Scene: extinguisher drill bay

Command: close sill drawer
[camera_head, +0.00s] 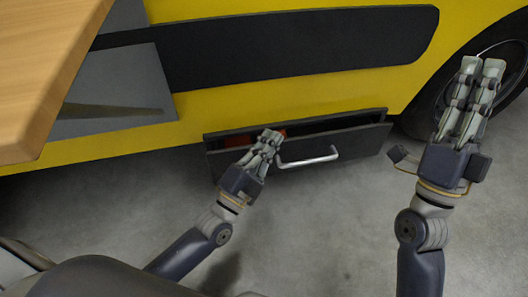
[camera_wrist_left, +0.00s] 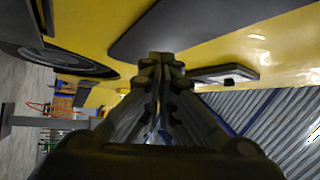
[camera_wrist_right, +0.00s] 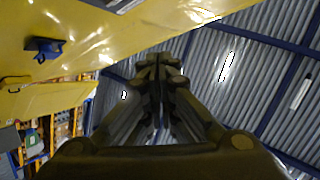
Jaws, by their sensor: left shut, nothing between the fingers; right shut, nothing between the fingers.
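The sill drawer (camera_head: 355,147) is dark grey and sits low in the yellow vehicle's side. It stands partly open, with a dark gap behind its front and a bit of an orange-red thing (camera_head: 236,141) inside. Its silver bar handle (camera_head: 308,161) is on the front face. My left gripper (camera_head: 271,136) is shut and empty, in front of the drawer's left half, just left of the handle. I cannot tell whether it touches the drawer. My right gripper (camera_head: 482,64) is shut and empty, right of the drawer, in front of the wheel. Both grippers' shut fingers show in their wrist views.
A wooden tabletop (camera_head: 45,60) fills the upper left. A grey panel (camera_head: 120,85) stands against the yellow body (camera_head: 290,97). A dark wheel (camera_head: 425,112) is at the right. The grey floor (camera_head: 330,230) before the drawer is clear between my arms.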

